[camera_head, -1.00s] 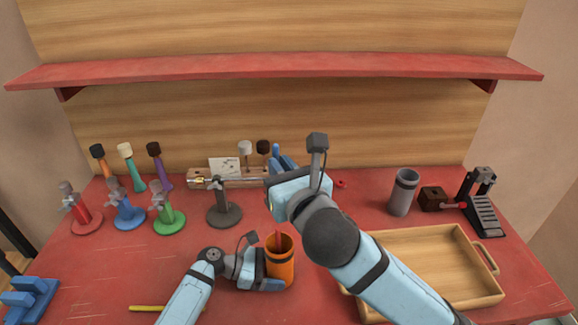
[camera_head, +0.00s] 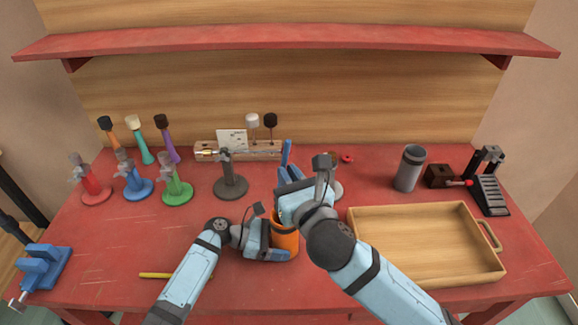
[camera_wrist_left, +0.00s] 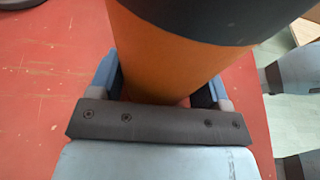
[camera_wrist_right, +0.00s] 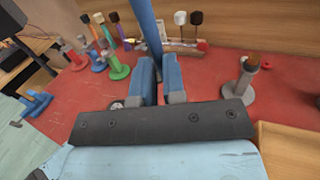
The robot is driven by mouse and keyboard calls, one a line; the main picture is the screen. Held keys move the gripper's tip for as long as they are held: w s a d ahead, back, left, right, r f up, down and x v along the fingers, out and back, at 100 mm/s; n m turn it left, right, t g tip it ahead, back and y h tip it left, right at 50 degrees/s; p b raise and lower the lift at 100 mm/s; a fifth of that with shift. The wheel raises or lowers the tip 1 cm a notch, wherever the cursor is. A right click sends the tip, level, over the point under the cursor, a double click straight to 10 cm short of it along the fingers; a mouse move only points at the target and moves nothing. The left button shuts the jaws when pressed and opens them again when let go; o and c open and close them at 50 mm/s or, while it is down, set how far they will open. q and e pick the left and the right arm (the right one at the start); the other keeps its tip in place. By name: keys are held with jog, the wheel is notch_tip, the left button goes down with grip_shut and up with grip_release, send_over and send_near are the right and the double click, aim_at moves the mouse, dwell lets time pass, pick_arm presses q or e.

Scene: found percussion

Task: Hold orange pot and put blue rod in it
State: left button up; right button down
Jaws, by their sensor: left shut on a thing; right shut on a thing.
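The orange pot (camera_head: 286,246), with a dark band, stands upright near the front middle of the red table. My left gripper (camera_head: 268,248) is shut around its side; the left wrist view shows the pot (camera_wrist_left: 165,55) between the fingers (camera_wrist_left: 165,85). My right gripper (camera_head: 291,184) is just above and behind the pot, shut on the blue rod (camera_head: 286,155), which points up from the fingers. The right wrist view shows the rod (camera_wrist_right: 147,28) between the fingertips (camera_wrist_right: 160,78). The rod's lower end and most of the pot's mouth are hidden by my right gripper.
A wooden tray (camera_head: 425,278) lies at the right. A grey cup (camera_head: 409,168) and a black stepped device (camera_head: 487,182) stand behind it. Several coloured stands are at the back left, with a dark grey stand (camera_head: 230,186) nearer the middle. A yellow rod (camera_head: 172,275) lies front left.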

pick_arm(q)
jog(key=shift+s+d+f, duration=0.1)
jog(key=shift+s, duration=0.05)
pick_arm(e)
jog(key=shift+f, duration=0.85)
pick_arm(q)
jog(key=shift+f, duration=0.15)
jog(key=shift+c, duration=0.2)
pick_arm(e)
jog(key=c, duration=1.1)
grip_release()
jog(key=shift+w+r, duration=0.1)
jog(key=shift+w, duration=0.05)
jog(key=shift+c, duration=0.2)
jog(key=shift+r, duration=0.15)
jog(key=shift+d, duration=0.1)
jog(key=v, duration=1.2)
jog(key=shift+r, duration=0.1)
pick_arm(q)
jog(key=o, duration=0.8)
jog(key=shift+f, duration=0.1)
